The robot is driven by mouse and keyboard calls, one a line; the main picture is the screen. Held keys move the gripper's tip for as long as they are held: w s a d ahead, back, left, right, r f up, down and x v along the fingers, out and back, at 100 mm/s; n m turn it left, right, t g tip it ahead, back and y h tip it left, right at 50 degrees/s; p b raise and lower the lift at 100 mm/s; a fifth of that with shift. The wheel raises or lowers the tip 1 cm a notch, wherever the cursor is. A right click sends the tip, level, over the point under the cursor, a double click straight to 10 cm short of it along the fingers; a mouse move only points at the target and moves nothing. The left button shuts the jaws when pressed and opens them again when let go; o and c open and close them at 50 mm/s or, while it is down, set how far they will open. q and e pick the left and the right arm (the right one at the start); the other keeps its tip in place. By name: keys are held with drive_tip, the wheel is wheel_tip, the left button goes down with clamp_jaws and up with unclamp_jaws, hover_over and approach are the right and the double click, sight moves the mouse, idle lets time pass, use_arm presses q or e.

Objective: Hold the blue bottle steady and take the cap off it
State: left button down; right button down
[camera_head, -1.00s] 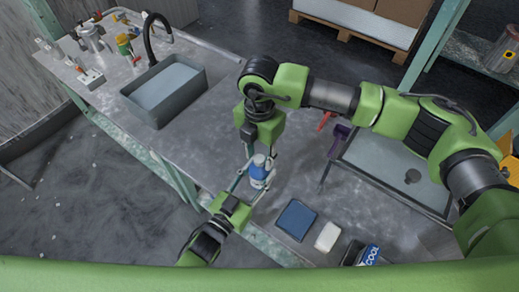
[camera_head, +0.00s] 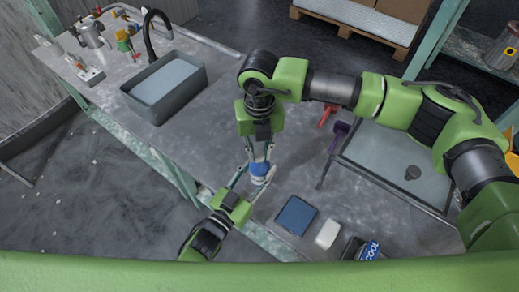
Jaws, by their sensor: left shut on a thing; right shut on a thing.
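The blue bottle (camera_head: 259,170) stands near the front edge of the grey table, with a pale band low on its body. My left gripper (camera_head: 250,184) comes in from the lower left and is shut on the bottle's body, one finger on each side. My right gripper (camera_head: 260,158) reaches down from above and is shut at the bottle's top, on the cap. The cap is mostly hidden between its fingertips, so I cannot tell whether it is loose.
A blue pad (camera_head: 296,216), a white block (camera_head: 327,235) and a box (camera_head: 362,250) lie to the right. Red (camera_head: 327,115) and purple (camera_head: 339,134) tools lie behind. A sink (camera_head: 166,88) with a black tap stands at the back left. The table around the bottle is clear.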

drive_tip(key=n, duration=0.9)
drive_tip(key=shift+n, duration=0.3)
drive_tip(key=n, duration=0.3)
drive_tip(key=shift+n, duration=0.4)
drive_tip(key=n, duration=0.3)
drive_tip(key=shift+n, duration=0.4)
drive_tip(key=n, duration=0.3)
drive_tip(key=shift+n, duration=0.3)
drive_tip(key=n, duration=0.6)
drive_tip(key=shift+r, duration=0.1)
drive_tip(key=shift+r, duration=0.15)
drive_tip(key=shift+r, duration=0.95)
